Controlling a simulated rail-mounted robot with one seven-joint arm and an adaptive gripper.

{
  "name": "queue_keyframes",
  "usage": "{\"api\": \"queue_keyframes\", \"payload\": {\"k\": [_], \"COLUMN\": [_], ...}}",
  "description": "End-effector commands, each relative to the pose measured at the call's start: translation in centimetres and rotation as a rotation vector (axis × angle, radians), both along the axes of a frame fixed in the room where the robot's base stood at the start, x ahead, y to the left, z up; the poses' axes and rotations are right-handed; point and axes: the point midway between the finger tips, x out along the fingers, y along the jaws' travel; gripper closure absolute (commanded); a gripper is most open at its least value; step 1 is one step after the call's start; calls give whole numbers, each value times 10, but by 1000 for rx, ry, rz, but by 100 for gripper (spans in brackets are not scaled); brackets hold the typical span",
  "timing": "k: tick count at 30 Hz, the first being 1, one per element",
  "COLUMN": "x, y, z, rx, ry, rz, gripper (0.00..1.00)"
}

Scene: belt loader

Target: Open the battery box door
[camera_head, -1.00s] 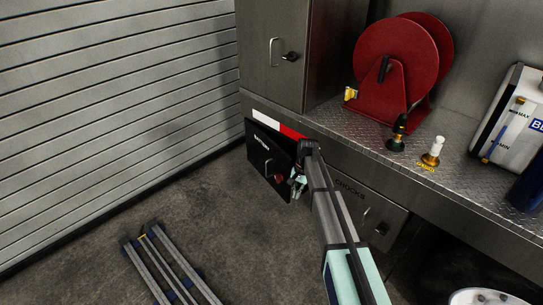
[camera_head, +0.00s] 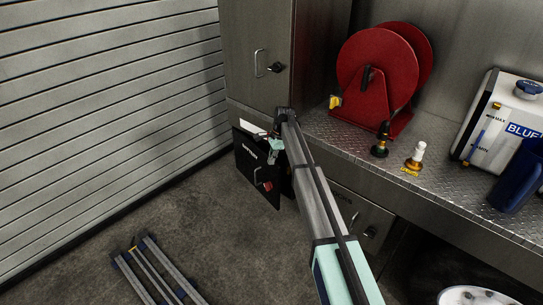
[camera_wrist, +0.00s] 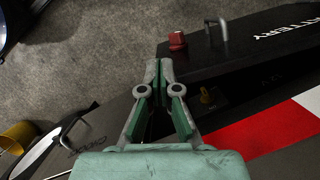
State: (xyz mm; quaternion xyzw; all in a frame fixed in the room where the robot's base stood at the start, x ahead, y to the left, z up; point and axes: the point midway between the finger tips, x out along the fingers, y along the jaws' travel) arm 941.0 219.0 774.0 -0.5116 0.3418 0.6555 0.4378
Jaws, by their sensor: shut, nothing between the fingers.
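The black battery box door (camera_head: 251,164) has a handle and a red latch knob (camera_head: 267,186). It stands ajar, swung out from the cabinet front. In the wrist view the door (camera_wrist: 255,42) shows its BATTERY lettering and the red knob (camera_wrist: 177,41). My gripper (camera_head: 275,150) is by the door's upper right part. In the wrist view its shut, empty fingertips (camera_wrist: 166,68) are near the door's free edge, by the gap; contact cannot be told.
A CHOCKS compartment (camera_head: 358,212) is right of the battery box. Above are a metal deck (camera_head: 340,134), a grey cabinet (camera_head: 257,45) and a red hose reel (camera_head: 375,75). A folded metal stand (camera_head: 155,272) lies on the floor at lower left. The floor before the door is clear.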

Motion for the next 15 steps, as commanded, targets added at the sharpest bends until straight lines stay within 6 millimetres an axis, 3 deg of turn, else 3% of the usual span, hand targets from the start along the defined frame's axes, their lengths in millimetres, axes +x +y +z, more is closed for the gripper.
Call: {"api": "queue_keyframes", "payload": {"k": [9,15], "x": [-7,-17], "y": [15,40], "z": [-59,-58], "rx": [-1,0], "ry": [2,-1], "rz": [3,4], "gripper": [100,100]}}
